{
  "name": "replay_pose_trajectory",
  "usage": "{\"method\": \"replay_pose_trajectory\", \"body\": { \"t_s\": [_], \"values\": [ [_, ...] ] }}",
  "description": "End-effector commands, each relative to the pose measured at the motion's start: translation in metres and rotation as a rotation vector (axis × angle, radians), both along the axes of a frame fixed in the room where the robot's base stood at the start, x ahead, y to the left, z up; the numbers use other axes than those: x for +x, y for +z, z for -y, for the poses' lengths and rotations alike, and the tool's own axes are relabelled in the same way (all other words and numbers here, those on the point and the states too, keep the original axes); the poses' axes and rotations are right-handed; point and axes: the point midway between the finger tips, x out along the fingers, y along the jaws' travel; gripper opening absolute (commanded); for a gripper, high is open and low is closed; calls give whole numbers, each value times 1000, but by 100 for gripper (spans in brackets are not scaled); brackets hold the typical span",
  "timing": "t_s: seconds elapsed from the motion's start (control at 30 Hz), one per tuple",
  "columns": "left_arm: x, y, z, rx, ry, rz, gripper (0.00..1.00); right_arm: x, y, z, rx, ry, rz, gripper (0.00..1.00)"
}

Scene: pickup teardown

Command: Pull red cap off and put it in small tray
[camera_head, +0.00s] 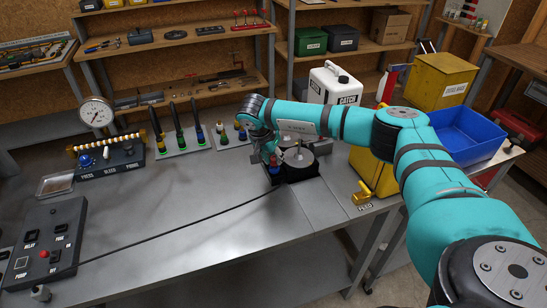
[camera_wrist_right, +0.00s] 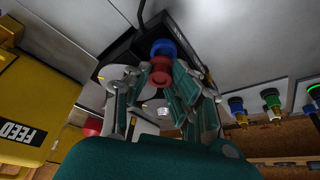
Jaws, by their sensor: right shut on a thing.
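My right gripper (camera_head: 268,152) reaches in from the right, over a black unit (camera_head: 291,180) with round grey discs on top. In the right wrist view, the red cap (camera_wrist_right: 158,70) sits between the fingertips of my right gripper (camera_wrist_right: 162,82), which is shut on it. A blue round part (camera_wrist_right: 163,47) is close beside the red cap. In the head view only a bit of red (camera_head: 273,159) shows by the fingers. It is unclear whether the cap is still seated on the unit. A small shallow tray (camera_head: 55,184) lies at the table's left. My left gripper is out of view.
A gauge and switch panel (camera_head: 110,158) and a pump control box (camera_head: 45,240) stand at left. Several upright plugs stand on plates behind. A black cable (camera_head: 180,222) crosses the table. A yellow FEED bin (camera_head: 375,172) and a blue bin (camera_head: 465,135) are at right. The middle front is clear.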

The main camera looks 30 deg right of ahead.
Motion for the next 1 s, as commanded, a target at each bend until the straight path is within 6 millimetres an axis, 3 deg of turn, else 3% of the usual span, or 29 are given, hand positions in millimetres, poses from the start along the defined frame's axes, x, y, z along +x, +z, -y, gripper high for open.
{"method": "replay_pose_trajectory", "body": {
  "t_s": [0.4,1.0],
  "values": [
    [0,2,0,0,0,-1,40,0,4,0,0,0,0,0],
    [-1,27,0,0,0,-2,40,0,42,0,0,0,0,0]
  ]
}}
